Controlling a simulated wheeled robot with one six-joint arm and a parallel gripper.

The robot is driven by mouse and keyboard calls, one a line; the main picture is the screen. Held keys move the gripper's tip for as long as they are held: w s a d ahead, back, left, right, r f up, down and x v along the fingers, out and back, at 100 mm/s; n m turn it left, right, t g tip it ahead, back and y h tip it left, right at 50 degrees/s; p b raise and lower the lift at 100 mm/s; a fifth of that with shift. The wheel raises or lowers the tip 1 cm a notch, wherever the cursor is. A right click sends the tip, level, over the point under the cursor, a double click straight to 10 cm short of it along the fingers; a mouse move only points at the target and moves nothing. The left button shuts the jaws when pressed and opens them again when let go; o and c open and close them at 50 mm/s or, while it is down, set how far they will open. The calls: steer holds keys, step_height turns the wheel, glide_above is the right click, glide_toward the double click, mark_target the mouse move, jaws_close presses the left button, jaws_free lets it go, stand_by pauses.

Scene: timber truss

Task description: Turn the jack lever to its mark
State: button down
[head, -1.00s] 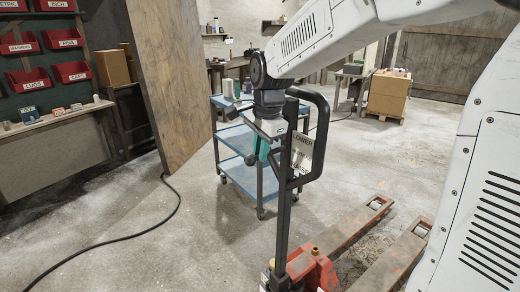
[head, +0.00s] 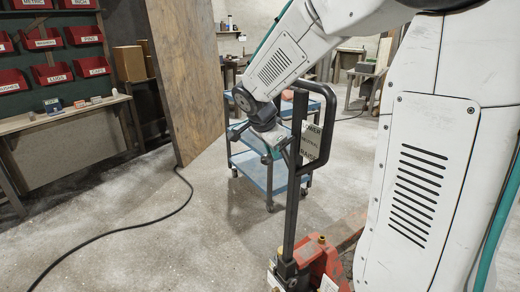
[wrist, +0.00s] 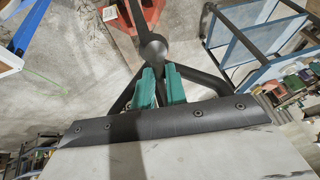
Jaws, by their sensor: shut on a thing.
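The red pallet jack (head: 318,262) stands on the floor with its dark upright handle (head: 292,205) topped by a black loop. A plate (head: 311,143) beside the post reads LOWER, a blurred middle word and RAISE. My gripper (head: 284,148) is at the left of the post, just under the top of the loop; its fingertips are hard to make out there.
A blue cart (head: 250,170) stands close behind the handle. A wooden panel (head: 185,80) leans at the left, near a shelf (head: 65,115) with red bins. A black cable (head: 135,225) crosses the floor. Open concrete lies at the front left.

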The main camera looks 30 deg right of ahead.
steer(key=c, duration=1.4)
jaws_free()
steer(key=shift+s, duration=0.1)
steer(key=v, duration=0.7)
steer(key=shift+r, duration=0.35)
steer(key=shift+a, duration=0.15)
